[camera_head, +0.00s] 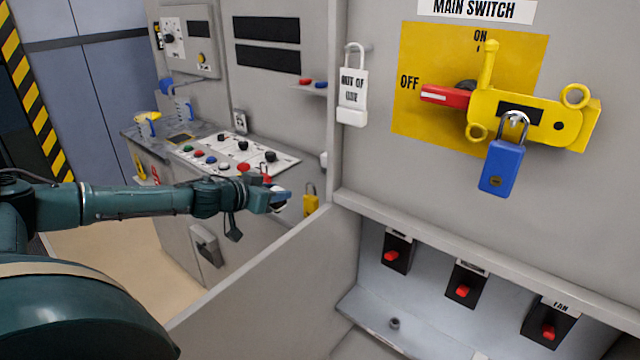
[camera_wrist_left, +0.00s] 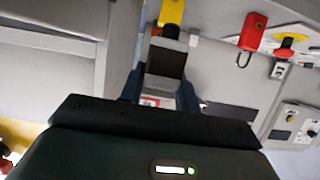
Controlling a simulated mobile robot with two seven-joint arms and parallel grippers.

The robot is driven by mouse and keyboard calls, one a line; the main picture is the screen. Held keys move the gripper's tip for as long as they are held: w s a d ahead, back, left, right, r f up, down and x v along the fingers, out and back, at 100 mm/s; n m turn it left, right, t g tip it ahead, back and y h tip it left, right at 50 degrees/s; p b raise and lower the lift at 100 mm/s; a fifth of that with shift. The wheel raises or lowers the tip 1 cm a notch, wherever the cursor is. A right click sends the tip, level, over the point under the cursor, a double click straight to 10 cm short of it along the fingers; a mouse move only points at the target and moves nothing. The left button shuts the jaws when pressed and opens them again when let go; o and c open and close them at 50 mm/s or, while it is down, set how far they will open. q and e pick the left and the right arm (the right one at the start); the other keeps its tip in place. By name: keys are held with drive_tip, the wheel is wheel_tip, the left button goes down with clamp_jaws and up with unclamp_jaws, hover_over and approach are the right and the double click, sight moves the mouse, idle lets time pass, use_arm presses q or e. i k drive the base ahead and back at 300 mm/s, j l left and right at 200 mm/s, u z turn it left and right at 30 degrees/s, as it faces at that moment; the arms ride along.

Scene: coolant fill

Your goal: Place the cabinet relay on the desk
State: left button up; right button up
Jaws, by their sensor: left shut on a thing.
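My left gripper (camera_head: 277,199) reaches in from the left, over the front of the grey desk (camera_head: 294,186). In the left wrist view its two blue fingers (camera_wrist_left: 160,88) are shut on a small block with a dark face and grey end, which I take to be the cabinet relay (camera_wrist_left: 165,62). In the head view the gripper mostly hides this block. I cannot tell whether it touches the desk. My right gripper is not in view.
A yellow padlock (camera_head: 310,201) and a control panel (camera_head: 235,153) with buttons are near the gripper. A grey cabinet wall (camera_head: 270,290) stands in front. A blue padlock (camera_head: 502,167) hangs from the yellow main switch (camera_head: 535,118) at right.

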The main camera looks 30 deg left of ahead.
sight(311, 192)
drive_tip(key=i+j, duration=0.2)
drive_tip(key=i, duration=0.2)
drive_tip(key=i+j, duration=0.2)
drive_tip(key=i, duration=0.2)
